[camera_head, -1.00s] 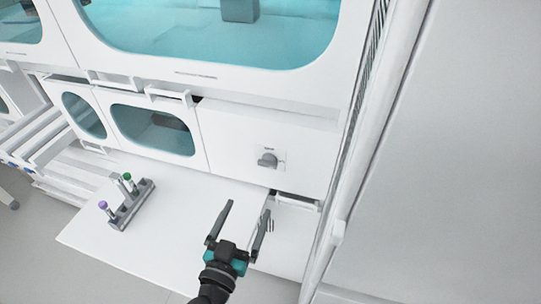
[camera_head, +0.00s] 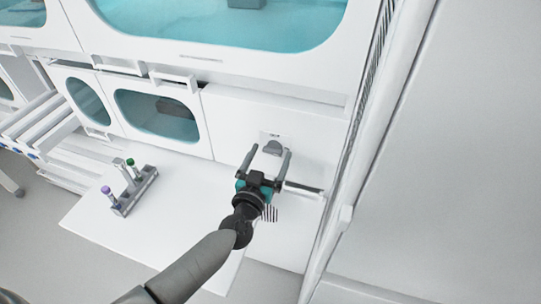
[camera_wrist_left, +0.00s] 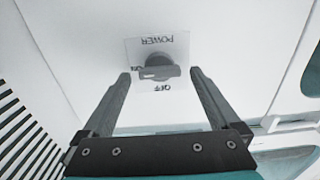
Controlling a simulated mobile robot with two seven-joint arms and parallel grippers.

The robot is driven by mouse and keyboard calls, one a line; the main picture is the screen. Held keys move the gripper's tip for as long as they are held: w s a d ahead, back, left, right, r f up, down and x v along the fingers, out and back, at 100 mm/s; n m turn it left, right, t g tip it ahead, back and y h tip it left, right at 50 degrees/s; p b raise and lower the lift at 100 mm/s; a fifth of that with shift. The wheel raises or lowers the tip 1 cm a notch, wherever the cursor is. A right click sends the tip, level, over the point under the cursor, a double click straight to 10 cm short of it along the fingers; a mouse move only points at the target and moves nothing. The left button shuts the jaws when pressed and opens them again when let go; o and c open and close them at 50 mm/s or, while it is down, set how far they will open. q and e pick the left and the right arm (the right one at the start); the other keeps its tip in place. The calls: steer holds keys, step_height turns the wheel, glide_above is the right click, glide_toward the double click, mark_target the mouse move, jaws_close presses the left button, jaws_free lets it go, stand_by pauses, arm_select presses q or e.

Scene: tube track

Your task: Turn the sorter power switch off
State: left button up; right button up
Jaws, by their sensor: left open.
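The sorter power switch (camera_head: 273,147) is a grey rotary knob on a pale plate on the white front panel. In the left wrist view the knob (camera_wrist_left: 158,68) shows upside down, with the words POWER, ON and OFF around it and its handle lying roughly sideways. My left gripper (camera_head: 268,150) is open in front of the panel, its two fingers on either side of the knob in the head view. In the left wrist view the fingertips (camera_wrist_left: 160,74) lie left and right of the knob; I cannot tell whether they touch it. My right gripper is not in view.
A grey rack (camera_head: 135,190) with several capped tubes stands on the white shelf (camera_head: 95,222) to the left. Teal-windowed doors (camera_head: 157,117) lie left of the switch panel. A white vertical frame (camera_head: 352,190) stands close on the right.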

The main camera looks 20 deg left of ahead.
arm_select(q)
steer(key=shift+w, duration=0.45)
steer(key=c, duration=1.4)
